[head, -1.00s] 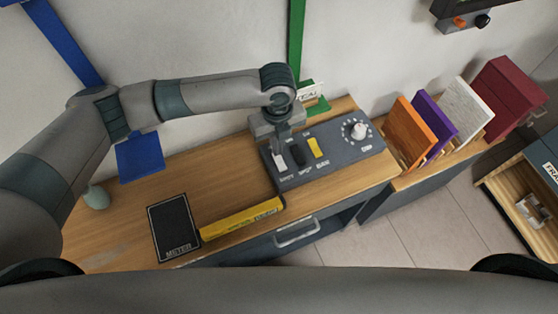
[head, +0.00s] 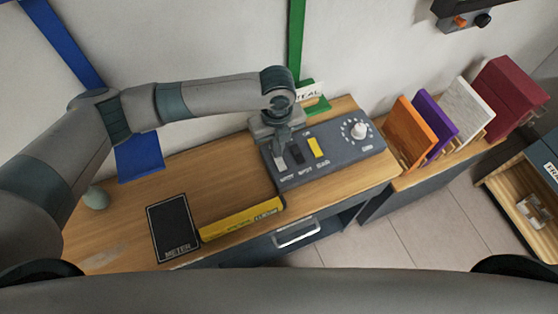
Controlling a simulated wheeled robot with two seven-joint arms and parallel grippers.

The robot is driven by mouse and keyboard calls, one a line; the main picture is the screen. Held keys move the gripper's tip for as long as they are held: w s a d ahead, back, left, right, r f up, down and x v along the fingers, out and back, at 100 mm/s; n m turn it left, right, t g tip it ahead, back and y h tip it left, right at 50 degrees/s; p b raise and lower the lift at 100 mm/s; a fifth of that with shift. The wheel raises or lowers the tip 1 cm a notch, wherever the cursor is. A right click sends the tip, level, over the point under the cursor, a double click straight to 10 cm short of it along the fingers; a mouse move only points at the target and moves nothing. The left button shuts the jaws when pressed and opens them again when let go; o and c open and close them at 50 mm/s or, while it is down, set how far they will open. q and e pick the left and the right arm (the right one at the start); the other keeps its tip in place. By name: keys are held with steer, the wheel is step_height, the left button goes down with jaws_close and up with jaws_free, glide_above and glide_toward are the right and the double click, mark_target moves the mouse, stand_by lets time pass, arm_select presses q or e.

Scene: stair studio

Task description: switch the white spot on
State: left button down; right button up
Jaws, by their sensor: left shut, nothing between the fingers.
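A dark grey control box (head: 336,158) stands on the wooden desk, with a row of switches and a dial. The white switch (head: 280,163) is at the left end of the row and is partly covered by my gripper. A black switch (head: 298,154) and a yellow switch (head: 318,147) are to its right. My left gripper (head: 279,150) is shut and empty. Its fingertips are down at the white switch; I cannot tell whether they touch it. The switch's position is not clear. My right gripper is not in view.
A white knob (head: 359,130) sits on the box's right part. Coloured panels (head: 410,134) stand in a rack at the right. The left part of the desk is mostly clear.

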arm_select(q)
steer(key=shift+f, duration=0.5)
steer(key=shift+r, duration=0.15)
step_height(320, 180, up, 7)
steer(key=p, duration=0.6)
stand_by(0.6)
steer(key=shift+s, duration=0.1)
stand_by(0.6)
